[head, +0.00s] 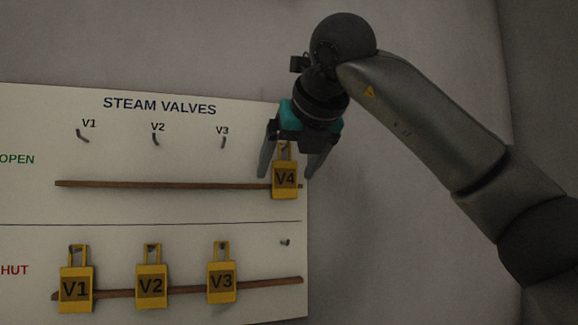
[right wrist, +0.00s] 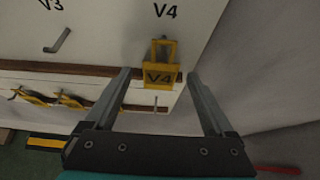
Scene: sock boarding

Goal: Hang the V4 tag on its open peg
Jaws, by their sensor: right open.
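The yellow V4 tag (head: 285,180) is upright at the right end of the OPEN row on the white board. Its loop is at the V4 open peg (head: 284,147) and appears to hang on it; the wrist view also shows the tag (right wrist: 159,74) under the V4 label. My right gripper (head: 288,174) is open, with one finger on each side of the tag and gaps between. In the right wrist view the fingers (right wrist: 158,73) also stand apart from the tag. My left gripper is out of view.
The steam valves board (head: 180,210) has bare V1, V2 and V3 open pegs. Tags V1 (head: 75,289), V2 (head: 151,286) and V3 (head: 221,282) hang in the SHUT row; the peg at its right end (head: 286,242) is bare. Wooden ledges (head: 160,184) cross both rows.

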